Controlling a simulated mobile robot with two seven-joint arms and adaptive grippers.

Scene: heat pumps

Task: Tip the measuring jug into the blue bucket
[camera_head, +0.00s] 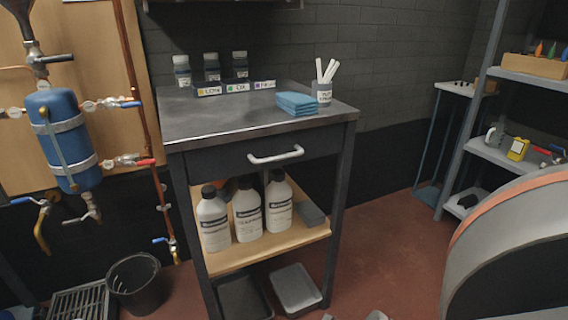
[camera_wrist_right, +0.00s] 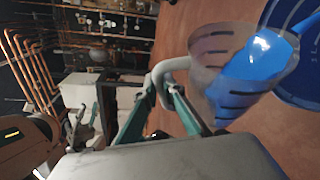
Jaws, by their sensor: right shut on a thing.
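In the right wrist view my right gripper (camera_wrist_right: 162,90) is shut on the handle of the clear measuring jug (camera_wrist_right: 208,48). The jug has dark graduation marks, and bright blue shows in it, apparently liquid with a slanted surface. The wrist picture is itself turned, so I cannot tell the jug's exact tilt. The blue bucket (camera_wrist_right: 305,68) shows at the top right corner, partly cut off. It lies just beyond the jug in the picture; their gap is unclear. The head view shows neither jug nor blue bucket. My left gripper is not in view.
In the head view a dark workbench (camera_head: 200,125) holds bottles, blue cloths (camera_head: 297,103) and a cup of white sticks. White bottles (camera_head: 248,212) stand on its shelf. A black bucket (camera_head: 134,284) stands at the left. Red floor (camera_head: 385,240) is clear right of the bench.

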